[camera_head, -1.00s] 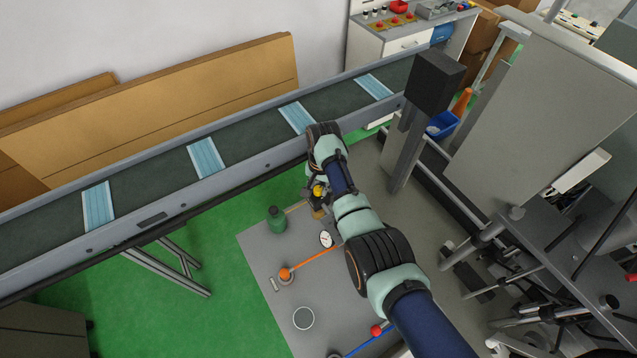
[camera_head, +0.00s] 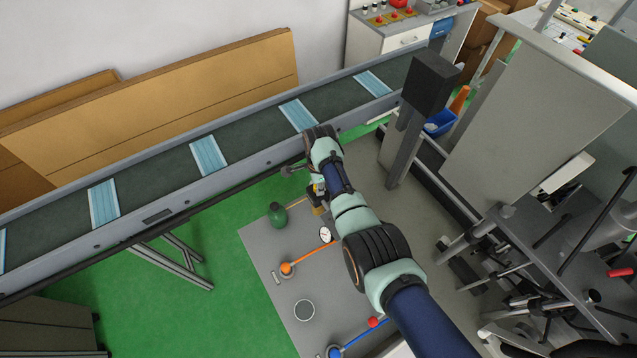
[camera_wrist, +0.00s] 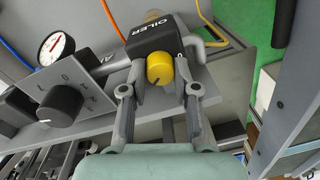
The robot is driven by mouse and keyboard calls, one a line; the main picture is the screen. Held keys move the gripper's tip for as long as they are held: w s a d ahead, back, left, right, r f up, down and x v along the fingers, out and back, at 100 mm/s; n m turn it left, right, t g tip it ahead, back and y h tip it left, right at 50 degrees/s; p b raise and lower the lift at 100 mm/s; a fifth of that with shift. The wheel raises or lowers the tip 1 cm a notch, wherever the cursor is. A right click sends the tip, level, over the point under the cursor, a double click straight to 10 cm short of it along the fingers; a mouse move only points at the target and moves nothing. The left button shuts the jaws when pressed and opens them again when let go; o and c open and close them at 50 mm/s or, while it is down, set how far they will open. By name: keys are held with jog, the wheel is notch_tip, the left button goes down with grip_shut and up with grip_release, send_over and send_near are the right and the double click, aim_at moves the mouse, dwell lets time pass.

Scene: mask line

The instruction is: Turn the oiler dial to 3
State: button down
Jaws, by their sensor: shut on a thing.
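The oiler (camera_wrist: 150,38) is a black block marked "OILER" with a yellow dial (camera_wrist: 159,68) on its near face. In the wrist view my gripper (camera_wrist: 160,75) has one finger on each side of the yellow dial and is shut on it. A dark mark shows low on the dial. One character is visible on the block's right side, but the number scale is mostly hidden. In the head view my gripper (camera_head: 314,187) is at the panel's far edge, below the conveyor, largely covered by my arm.
Left of the oiler in the wrist view are a black selector knob (camera_wrist: 60,106) on a grey plate and a white round gauge (camera_wrist: 56,48). The conveyor (camera_head: 150,183) carrying blue masks runs close behind my gripper.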

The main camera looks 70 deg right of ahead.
jog(key=m, duration=0.4)
jog(key=shift+m, duration=1.8)
jog(key=c, duration=0.9)
grip_release()
jog(key=shift+o, duration=0.2)
notch_tip(320, 180, up, 12)
jog(key=shift+a, duration=0.4)
